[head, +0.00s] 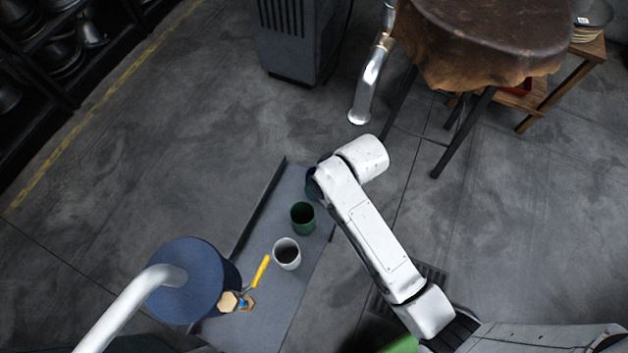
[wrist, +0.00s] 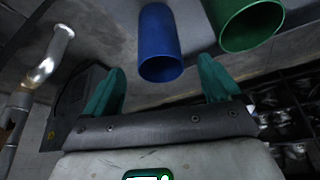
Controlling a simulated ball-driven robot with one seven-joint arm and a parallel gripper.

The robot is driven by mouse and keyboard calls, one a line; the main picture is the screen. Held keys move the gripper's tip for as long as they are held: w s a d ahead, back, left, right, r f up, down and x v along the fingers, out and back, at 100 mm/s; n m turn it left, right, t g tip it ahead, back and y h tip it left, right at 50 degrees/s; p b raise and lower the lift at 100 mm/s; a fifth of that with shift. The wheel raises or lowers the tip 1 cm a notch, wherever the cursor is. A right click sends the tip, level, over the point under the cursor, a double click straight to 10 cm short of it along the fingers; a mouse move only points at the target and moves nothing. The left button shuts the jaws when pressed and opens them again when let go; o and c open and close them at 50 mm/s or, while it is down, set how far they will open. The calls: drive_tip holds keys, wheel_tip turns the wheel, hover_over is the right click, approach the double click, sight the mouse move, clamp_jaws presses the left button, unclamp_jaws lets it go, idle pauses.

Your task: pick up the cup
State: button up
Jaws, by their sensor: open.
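Three cups stand in a row on a narrow grey surface (head: 259,318). A white cup (head: 287,254) with a dark inside is nearest, a green cup (head: 302,217) is in the middle, and a blue cup (head: 311,184) is farthest, partly hidden behind my arm. In the wrist view, the blue cup (wrist: 160,45) shows ahead of my gripper (wrist: 161,66), between the lines of its two teal fingers. The green cup (wrist: 243,22) shows to the right, beyond the right finger. My gripper is open and empty. My gripper's fingers cannot be made out in the head view.
A large blue round object (head: 188,280), a yellow-handled tool (head: 261,270) and wooden pieces (head: 229,301) are at the near left. A round dark-topped table (head: 490,38) stands at the upper right, beside a metal pipe (head: 371,83). Open floor lies left of the surface.

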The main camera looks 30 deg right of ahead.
drive_tip(key=shift+s+x, duration=0.2)
drive_tip(key=shift+x, duration=4.15)
drive_tip(key=shift+d+f, duration=0.1)
drive_tip(key=c, duration=1.1)
